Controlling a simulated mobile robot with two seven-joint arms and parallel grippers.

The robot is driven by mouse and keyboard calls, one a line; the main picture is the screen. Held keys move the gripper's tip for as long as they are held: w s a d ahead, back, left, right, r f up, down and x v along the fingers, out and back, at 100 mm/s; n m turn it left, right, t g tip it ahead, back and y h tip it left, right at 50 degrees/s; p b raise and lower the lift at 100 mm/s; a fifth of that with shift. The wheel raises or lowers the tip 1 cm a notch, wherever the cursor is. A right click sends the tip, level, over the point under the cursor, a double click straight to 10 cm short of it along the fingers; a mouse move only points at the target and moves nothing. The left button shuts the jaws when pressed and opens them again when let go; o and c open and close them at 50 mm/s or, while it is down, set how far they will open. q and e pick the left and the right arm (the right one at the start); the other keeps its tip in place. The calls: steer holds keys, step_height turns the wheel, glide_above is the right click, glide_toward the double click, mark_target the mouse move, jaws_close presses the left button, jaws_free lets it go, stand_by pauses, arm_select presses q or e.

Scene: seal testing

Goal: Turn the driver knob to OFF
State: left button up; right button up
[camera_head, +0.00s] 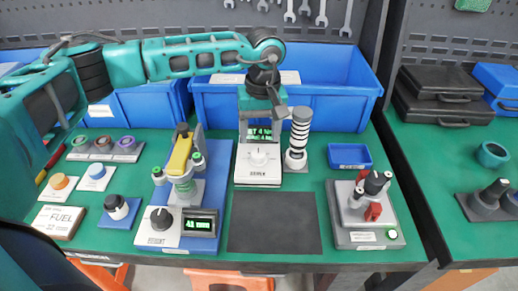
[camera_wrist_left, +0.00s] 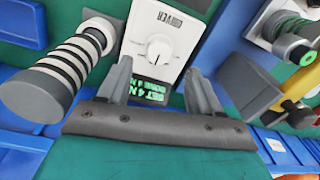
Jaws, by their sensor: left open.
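The driver (camera_head: 258,176) is a white box with a round white knob (camera_head: 258,158) on its face. A green-lit display reading about "SET 4 N" stands behind the knob. In the left wrist view the driver knob (camera_wrist_left: 158,47) shows a pointer mark, and the word "DRIVER" is partly seen on the box. My left gripper (camera_head: 262,104) is above and behind the knob. Its fingers (camera_wrist_left: 158,68) are apart and empty, spread to either side of the display, short of the knob. The knob's OFF mark is too small to read. My right gripper is not in view.
A black-and-white ringed cylinder (camera_head: 299,136) stands close right of the driver. A rig with a yellow top (camera_head: 180,155) and a black-knobbed box (camera_head: 161,219) is at left. A large blue bin (camera_head: 330,105) is behind. A dark mat (camera_head: 275,222) lies clear in front.

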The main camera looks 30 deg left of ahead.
mark_target(259, 154)
arm_select(q)
step_height(259, 154, down, 6)
steer(key=shift+s+f, duration=0.1)
steer(key=shift+c, duration=0.2)
steer(key=c, duration=1)
steer(key=shift+n, duration=0.4)
steer(key=n, duration=0.2)
steer(key=shift+n+b, duration=0.3)
steer(key=shift+b, duration=0.1)
steer(key=shift+n, duration=2.2)
